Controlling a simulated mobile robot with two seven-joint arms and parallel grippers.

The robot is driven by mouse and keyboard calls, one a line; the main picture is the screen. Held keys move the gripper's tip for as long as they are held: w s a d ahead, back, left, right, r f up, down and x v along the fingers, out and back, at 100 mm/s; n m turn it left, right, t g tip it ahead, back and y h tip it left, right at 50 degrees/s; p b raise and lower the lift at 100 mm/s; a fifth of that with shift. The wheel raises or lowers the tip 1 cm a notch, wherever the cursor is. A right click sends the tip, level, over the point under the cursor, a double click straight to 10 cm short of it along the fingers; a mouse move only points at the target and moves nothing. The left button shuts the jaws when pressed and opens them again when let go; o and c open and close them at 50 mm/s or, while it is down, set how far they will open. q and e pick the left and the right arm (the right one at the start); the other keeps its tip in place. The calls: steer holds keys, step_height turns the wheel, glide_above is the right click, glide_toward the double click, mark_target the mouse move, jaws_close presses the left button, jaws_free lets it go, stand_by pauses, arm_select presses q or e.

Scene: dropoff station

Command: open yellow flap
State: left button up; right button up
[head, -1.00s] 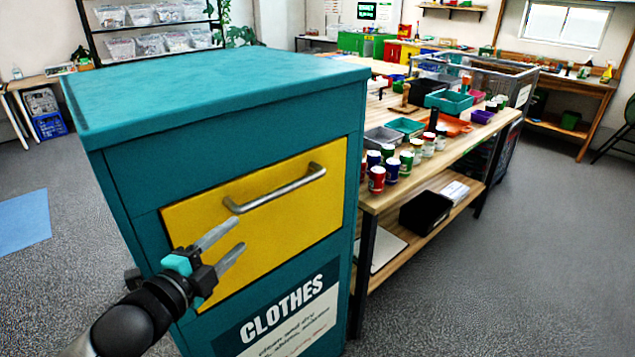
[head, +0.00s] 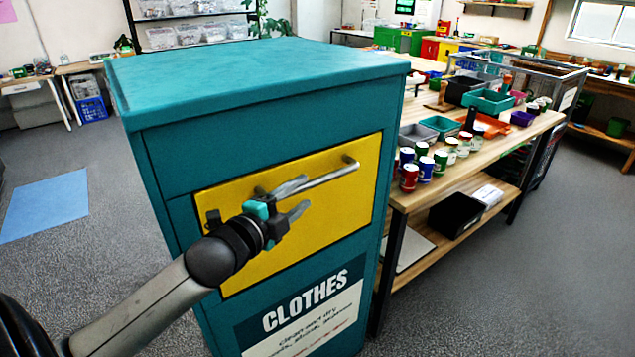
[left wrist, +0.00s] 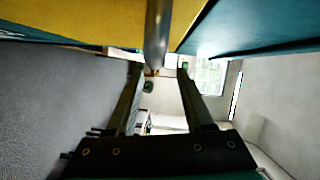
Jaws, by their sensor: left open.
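The yellow flap (head: 345,215) is set in the front of a teal clothes bin (head: 165,185) and looks shut. Its grey bar handle (head: 335,174) runs along the upper part and rises to the right. My left gripper (head: 304,193) is open at the left part of the handle and hides some of it. In the left wrist view the handle (left wrist: 157,35) lines up with the gap between the open fingers (left wrist: 159,73), with the yellow flap (left wrist: 75,20) close by. I cannot tell whether the fingers touch the bar. My right gripper is not in view.
A wooden workbench (head: 480,165) with cans, trays and bins stands close to the right of the bin. A blue mat (head: 45,205) lies on the floor at the left. Shelves with clear boxes stand behind.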

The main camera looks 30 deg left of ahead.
mark_target(312, 186)
arm_select(q)
steer(key=shift+w+f, duration=0.15)
steer(key=shift+w, duration=1.55)
steer(key=shift+w+f, duration=0.1)
steer(key=shift+w, duration=1.6)
jaws_close()
